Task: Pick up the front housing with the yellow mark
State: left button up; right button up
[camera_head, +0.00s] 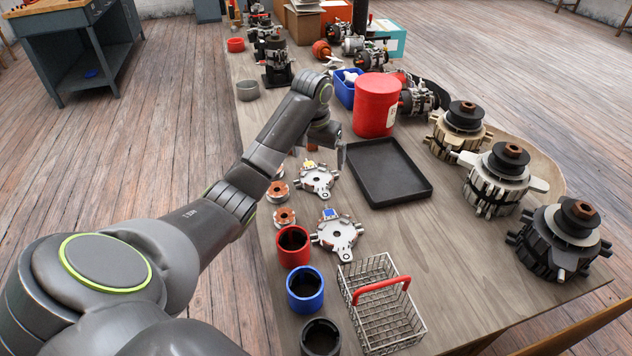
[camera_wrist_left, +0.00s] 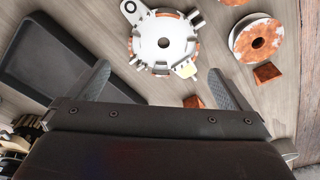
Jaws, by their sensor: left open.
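The front housing with the yellow mark (camera_head: 318,181) lies flat on the bench, a silver disc with arms, a centre hole and copper-coloured parts around it. It also shows in the wrist view (camera_wrist_left: 163,38), top centre, with its pale yellow mark (camera_wrist_left: 187,69) on the edge facing my gripper. A similar housing with a blue mark (camera_head: 338,234) lies nearer in the head view. My left gripper (camera_head: 326,151) is open and empty above the bench, just behind the yellow-marked housing. In the wrist view its fingers (camera_wrist_left: 159,69) are spread, with the housing ahead of them, apart. My right gripper is not in view.
A black tray (camera_head: 428,185) lies right of the housing. Copper-coloured rings (camera_head: 284,217) lie left. Red (camera_head: 293,247), blue (camera_head: 305,290) and black cups and a wire basket (camera_head: 418,335) stand nearer. A red canister (camera_head: 376,105) stands behind; several alternators (camera_head: 501,178) line the right.

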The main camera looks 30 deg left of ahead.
aim_at(316, 175)
pick_arm(q)
jog(key=shift+w+a+f, duration=0.1)
jog(key=shift+a+f, duration=0.05)
jog(key=shift+f, duration=1.2)
jog(key=shift+w+a+f, duration=0.1)
jog(key=shift+f, duration=1.25)
jog(key=c, duration=1.1)
